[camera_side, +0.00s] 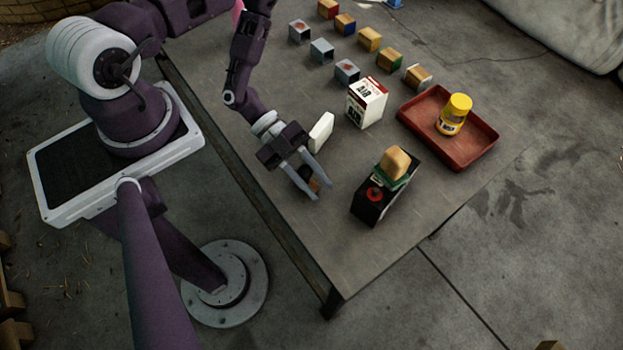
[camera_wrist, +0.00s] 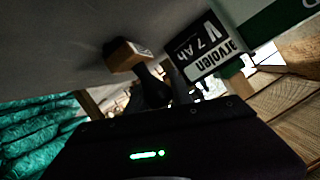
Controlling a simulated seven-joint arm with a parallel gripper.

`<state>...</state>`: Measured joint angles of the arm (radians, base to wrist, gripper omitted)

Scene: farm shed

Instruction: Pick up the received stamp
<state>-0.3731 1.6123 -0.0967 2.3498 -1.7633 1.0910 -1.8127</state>
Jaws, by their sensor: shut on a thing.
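A small stamp with a wooden block and a dark handle (camera_wrist: 122,55) shows in the wrist view. The side view shows it as a dark and orange-brown piece (camera_side: 314,186) between the fingers. My gripper (camera_side: 315,190) is shut on the stamp and points down close over the table's front left part. The fingers hide some of the stamp. I cannot read its marking, nor tell if its block touches the table.
A black battery box (camera_side: 370,201) bearing a green and wood-coloured piece (camera_side: 395,164) stands close right of my gripper. A white slab (camera_side: 321,131) stands behind it. Further back are a carton (camera_side: 367,102), a red tray (camera_side: 412,107) with a yellow jar (camera_side: 455,112), and several small boxes.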

